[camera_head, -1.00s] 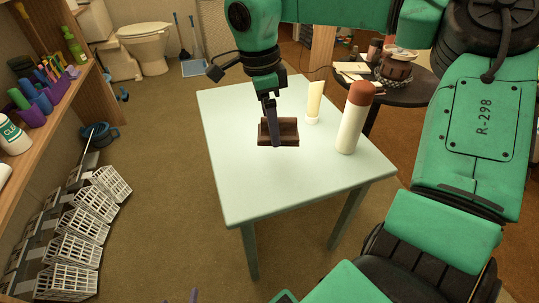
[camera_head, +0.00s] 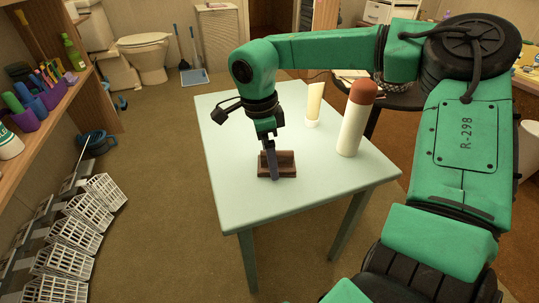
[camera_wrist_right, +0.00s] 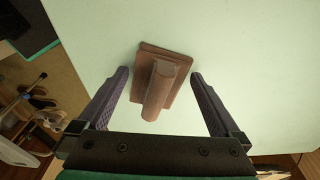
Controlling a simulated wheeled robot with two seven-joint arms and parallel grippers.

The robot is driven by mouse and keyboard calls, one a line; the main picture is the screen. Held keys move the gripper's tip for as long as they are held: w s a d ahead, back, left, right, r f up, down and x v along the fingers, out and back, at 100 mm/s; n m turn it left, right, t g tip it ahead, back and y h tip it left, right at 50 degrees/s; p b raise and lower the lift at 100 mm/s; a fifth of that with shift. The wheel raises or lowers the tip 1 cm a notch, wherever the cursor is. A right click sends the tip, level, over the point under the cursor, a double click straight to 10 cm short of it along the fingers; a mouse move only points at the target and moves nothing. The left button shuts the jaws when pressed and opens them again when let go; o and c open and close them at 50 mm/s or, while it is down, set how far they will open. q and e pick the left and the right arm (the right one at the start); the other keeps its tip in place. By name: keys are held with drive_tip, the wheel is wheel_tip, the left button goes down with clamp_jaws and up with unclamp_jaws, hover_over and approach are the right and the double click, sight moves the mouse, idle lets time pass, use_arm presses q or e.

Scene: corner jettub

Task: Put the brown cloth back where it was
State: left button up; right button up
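The brown cloth (camera_head: 289,163) looks like a stiff flat piece with a raised ridge along its middle. It appears to rest on the pale green table (camera_head: 235,200), near its front left part. My right gripper (camera_head: 273,172) points down over it, and one dark finger hides part of it. In the right wrist view the cloth (camera_wrist_right: 166,82) lies between the two spread fingers of the right gripper (camera_wrist_right: 160,76), with a gap on each side. My left gripper is out of view.
A white bottle with a brown cap (camera_head: 352,120) and a cream tube (camera_head: 314,105) stand on the table behind and right of the cloth. White crates (camera_head: 75,232) line the floor at left. The table's front left surface is clear.

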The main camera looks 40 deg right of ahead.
use_arm(q)
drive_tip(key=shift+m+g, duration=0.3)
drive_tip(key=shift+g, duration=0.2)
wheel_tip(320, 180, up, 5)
drive_tip(key=p, duration=0.4)
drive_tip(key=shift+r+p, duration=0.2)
drive_tip(key=shift+p, duration=0.1)
use_arm(e)
wheel_tip(320, 180, up, 12)
drive_tip(key=w+a, duration=0.1)
drive_tip(key=shift+a, duration=0.15)
